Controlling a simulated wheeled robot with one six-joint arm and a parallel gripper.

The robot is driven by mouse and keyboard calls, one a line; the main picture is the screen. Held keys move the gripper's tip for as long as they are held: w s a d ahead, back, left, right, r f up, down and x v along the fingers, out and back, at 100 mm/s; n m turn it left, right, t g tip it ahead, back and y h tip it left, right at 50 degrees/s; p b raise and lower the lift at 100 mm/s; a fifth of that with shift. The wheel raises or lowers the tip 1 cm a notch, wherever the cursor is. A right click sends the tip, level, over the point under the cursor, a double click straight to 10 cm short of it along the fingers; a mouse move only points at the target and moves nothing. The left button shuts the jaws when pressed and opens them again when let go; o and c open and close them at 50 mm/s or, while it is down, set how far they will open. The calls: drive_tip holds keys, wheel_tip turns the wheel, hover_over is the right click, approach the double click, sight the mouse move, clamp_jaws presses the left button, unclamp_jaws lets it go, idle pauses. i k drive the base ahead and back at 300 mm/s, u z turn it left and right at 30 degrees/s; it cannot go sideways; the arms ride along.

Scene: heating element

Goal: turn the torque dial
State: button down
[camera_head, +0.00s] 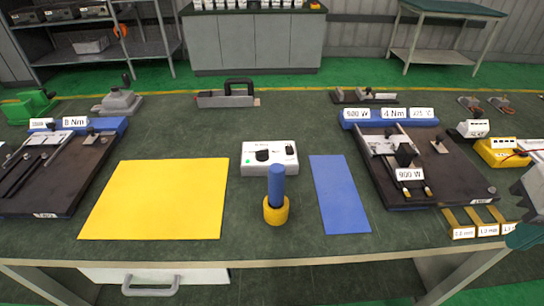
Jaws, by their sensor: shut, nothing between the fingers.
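A white control box (249,165) stands near the middle of the table. A black dial knob (262,155) is on its face, with a smaller dark knob (289,150) to the right and a small green spot at lower left. The small print is too small to read, so I cannot tell from it which knob sets the torque. A blue-handled tool (276,183) stands upright in a yellow round holder (276,212) just in front of the box and hides a bit of its front. I do not see my gripper's fingers in this view.
A yellow mat (155,198) lies left of the box and a blue mat (340,195) right of it. Grey and teal parts show at the right edge.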

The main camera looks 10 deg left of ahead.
sight(262, 155)
drive_tip(key=k, duration=0.5)
drive_tip(key=u, duration=1.75)
drive_tip(key=i, duration=0.9)
drive_tip(key=z, duration=1.8)
